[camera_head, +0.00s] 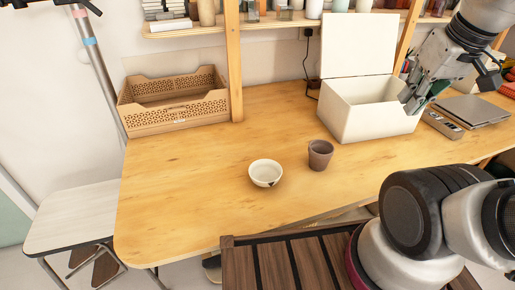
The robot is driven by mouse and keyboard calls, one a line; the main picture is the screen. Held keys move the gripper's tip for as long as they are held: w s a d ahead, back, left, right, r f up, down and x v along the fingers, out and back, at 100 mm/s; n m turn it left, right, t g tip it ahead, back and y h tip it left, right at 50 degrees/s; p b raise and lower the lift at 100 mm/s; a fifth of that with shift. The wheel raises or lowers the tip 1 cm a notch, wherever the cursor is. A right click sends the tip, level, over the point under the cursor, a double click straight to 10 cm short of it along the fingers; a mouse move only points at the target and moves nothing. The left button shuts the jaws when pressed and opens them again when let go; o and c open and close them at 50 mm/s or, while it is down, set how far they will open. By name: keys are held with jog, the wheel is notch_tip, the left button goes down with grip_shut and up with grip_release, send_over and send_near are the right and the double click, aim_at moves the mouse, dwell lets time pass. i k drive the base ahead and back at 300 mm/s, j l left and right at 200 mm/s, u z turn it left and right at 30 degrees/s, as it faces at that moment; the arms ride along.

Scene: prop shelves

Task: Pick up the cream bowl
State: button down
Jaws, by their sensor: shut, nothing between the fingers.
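The cream bowl (265,173) stands upright on the wooden table (190,190), near the middle of its front part. It looks empty, with a small dark mark on its side. My gripper (408,103) is at the upper right, in front of the right side of the white box. It is shut and empty, well away from the bowl and higher up. The fingertips are small in this view, and I cannot tell whether they touch the box.
A brown cup (320,155) stands close to the bowl's right. The open white box (352,118) is behind it. A wooden crate (170,112) sits at the back left. A remote (443,125) and a laptop (472,111) lie at right. The table's left front is clear.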

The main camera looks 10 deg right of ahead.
aim_at(265, 173)
jog(key=k+j+z, duration=0.15)
jog(key=j, duration=0.25)
jog(key=j+z, duration=0.1)
jog(key=j, duration=0.3)
jog(key=k+j+z, duration=0.15)
jog(key=j, duration=0.25)
